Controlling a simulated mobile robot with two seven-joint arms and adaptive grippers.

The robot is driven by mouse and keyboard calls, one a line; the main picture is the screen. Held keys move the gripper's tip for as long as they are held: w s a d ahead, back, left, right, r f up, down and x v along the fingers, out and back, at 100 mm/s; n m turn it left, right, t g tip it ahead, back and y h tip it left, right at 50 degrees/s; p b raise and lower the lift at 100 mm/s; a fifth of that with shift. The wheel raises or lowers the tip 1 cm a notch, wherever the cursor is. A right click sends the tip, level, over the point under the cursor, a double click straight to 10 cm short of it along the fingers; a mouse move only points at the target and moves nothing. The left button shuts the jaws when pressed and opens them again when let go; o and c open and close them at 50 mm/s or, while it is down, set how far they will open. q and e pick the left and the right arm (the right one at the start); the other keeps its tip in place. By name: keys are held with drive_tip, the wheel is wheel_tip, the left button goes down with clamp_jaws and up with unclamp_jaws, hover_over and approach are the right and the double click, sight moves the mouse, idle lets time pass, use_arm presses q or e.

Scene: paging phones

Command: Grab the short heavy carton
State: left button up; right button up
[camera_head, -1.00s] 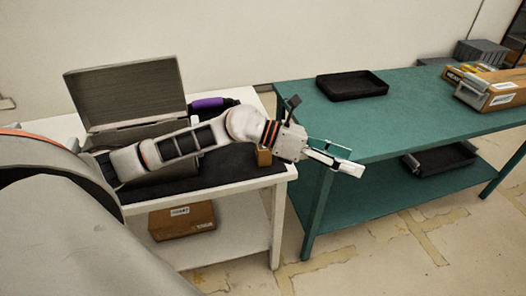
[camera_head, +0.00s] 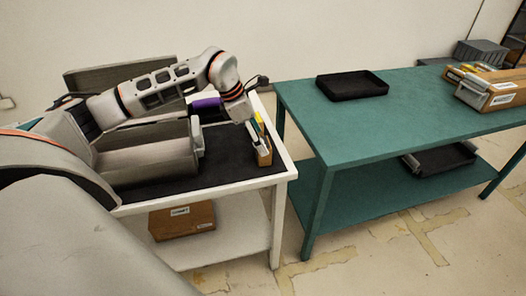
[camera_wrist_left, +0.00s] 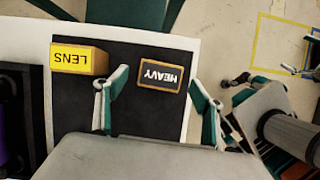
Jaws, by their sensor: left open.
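The heavy carton (camera_wrist_left: 160,75) is a small box with a dark top lettered HEAVY, on the black mat (camera_wrist_left: 165,53) in the left wrist view. It lies ahead of and between the two fingers of my left gripper (camera_wrist_left: 157,100), which is open, empty and pointing down. A carton with a yellow LENS label (camera_wrist_left: 78,59) stands beside it, beyond the left finger. In the head view, my left gripper (camera_head: 253,130) is over the right end of the white table, by a small brown carton (camera_head: 265,157). The fingers are small and partly hidden there.
A grey open case (camera_head: 150,160) stands on the white table (camera_head: 285,170), with a purple item (camera_head: 207,103) behind. A brown box (camera_head: 182,220) is on the lower shelf. The green table (camera_head: 345,125) to the right carries a black tray (camera_head: 352,85) and boxes (camera_head: 490,90).

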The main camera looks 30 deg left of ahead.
use_arm(q)
drive_tip(key=x, duration=0.4)
drive_tip(key=shift+s+f, duration=0.1)
drive_tip(key=shift+f, duration=0.1)
drive_tip(key=c, duration=1.5)
drive_tip(key=shift+r, duration=0.2)
